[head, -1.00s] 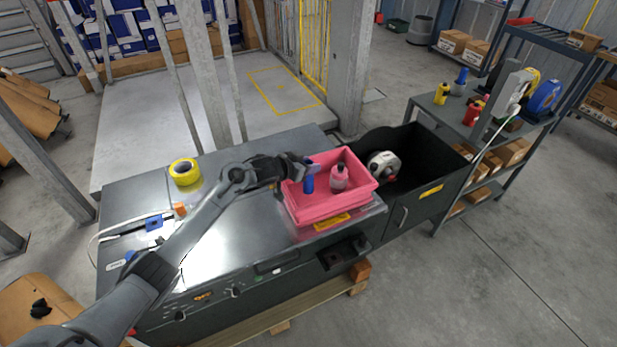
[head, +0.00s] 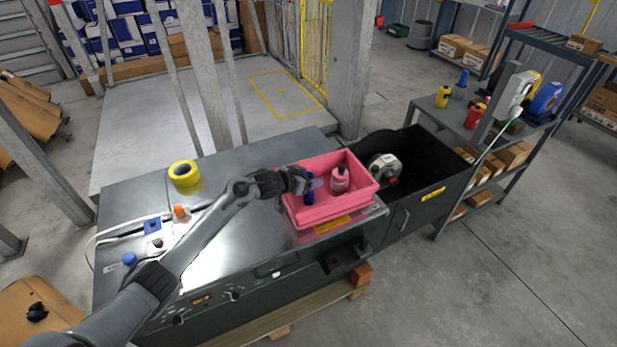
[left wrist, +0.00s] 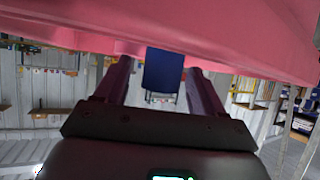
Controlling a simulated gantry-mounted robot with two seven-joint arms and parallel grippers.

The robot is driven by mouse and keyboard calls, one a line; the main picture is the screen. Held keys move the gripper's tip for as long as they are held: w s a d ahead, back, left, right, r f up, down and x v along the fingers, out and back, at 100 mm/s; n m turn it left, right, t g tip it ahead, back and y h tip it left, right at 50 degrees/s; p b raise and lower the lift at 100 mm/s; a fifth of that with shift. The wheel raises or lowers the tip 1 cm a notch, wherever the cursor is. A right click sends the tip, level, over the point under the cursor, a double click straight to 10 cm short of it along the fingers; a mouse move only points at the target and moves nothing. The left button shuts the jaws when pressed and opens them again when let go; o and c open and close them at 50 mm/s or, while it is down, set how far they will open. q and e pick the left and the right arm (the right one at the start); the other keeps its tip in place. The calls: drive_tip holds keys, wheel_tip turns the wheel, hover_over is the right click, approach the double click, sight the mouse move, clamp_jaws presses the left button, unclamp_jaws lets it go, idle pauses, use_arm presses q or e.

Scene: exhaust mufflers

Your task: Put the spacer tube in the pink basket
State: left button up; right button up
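The blue spacer tube (head: 309,190) stands roughly upright inside the pink basket (head: 331,213), near its left side. In the left wrist view the tube (left wrist: 163,72) shows between my fingers, with gaps beside it. My left gripper (head: 313,183) reaches over the basket's left rim from the left and is open around the tube. The pink basket's wall (left wrist: 230,35) fills the top of the left wrist view. The tube's lower end is partly hidden in the head view. My right gripper is in neither view.
A pink bottle with a dark cap (head: 340,180) stands in the basket, right of the tube. A black bin (head: 430,165) with a grey-white device (head: 384,167) adjoins on the right.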

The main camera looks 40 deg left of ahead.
use_arm(q)
drive_tip(key=shift+r, duration=0.1)
drive_tip(key=shift+r, duration=0.15)
drive_tip(key=shift+s+r, duration=0.15)
drive_tip(key=shift+s, duration=0.1)
wheel_tip(320, 180, up, 5)
drive_tip(key=p, duration=0.4)
hover_over(287, 198)
drive_tip(key=s+d+f+m+g+y, duration=0.1)
drive_tip(key=s+d+f+g, duration=0.1)
drive_tip(key=s+d+f, duration=0.4)
drive_tip(key=s+d+f+g, duration=0.1)
drive_tip(key=s+d+f, duration=0.2)
drive_tip(key=s+d, duration=0.5)
drive_tip(key=s+d+g, duration=0.2)
drive_tip(key=s+d, duration=0.2)
drive_tip(key=s, duration=0.5)
drive_tip(key=s+d+g, duration=0.3)
drive_tip(key=s+d, duration=0.1)
drive_tip(key=s, duration=0.6)
drive_tip(key=shift+d+r+g, duration=0.3)
drive_tip(key=shift+d+r, duration=0.05)
